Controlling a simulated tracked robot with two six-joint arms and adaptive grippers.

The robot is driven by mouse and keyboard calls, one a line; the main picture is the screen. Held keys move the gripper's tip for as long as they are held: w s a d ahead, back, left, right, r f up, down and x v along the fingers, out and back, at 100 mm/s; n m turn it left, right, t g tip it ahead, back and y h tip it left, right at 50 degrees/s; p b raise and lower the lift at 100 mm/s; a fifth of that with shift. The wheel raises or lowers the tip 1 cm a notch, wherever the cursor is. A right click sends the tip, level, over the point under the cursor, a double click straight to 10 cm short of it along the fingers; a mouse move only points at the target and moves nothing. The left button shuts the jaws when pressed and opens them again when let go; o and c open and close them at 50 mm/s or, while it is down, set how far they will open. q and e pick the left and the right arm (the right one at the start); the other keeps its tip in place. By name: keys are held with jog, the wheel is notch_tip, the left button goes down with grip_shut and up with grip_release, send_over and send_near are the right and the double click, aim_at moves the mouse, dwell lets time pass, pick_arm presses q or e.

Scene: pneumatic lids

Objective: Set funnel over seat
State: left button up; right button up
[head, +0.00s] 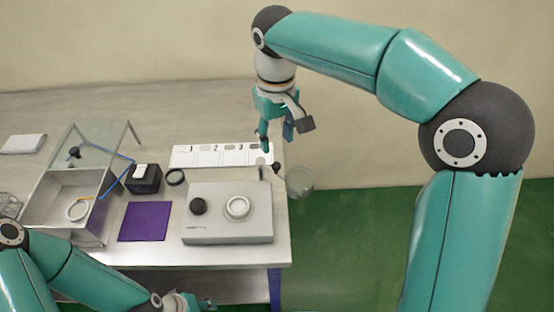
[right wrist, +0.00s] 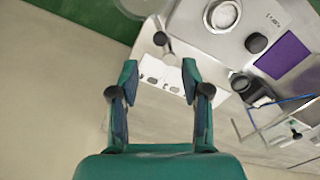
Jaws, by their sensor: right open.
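A clear, round glass piece (head: 300,181), which looks like the funnel, shows at the table's right edge beside a small black-knobbed holder (head: 277,168). Part of it shows at the top of the right wrist view (right wrist: 143,4). A pale round ring (head: 238,207), which looks like the seat, is on top of a grey box (head: 225,232); it also shows in the right wrist view (right wrist: 222,15). My right gripper (head: 275,143) is open and empty above the table's back right, left of and behind the glass. My left gripper (head: 188,302) is low at the front edge, its fingers unclear.
A white card strip (head: 222,156) lies at the back. An open metal case (head: 60,190) with a clear lid stands farther left.

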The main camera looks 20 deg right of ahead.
aim_at(276, 164)
notch_tip(276, 164, down, 8)
jog(key=shift+f, duration=0.2)
grip_shut()
jog(key=shift+d, duration=0.15)
dwell(0.5)
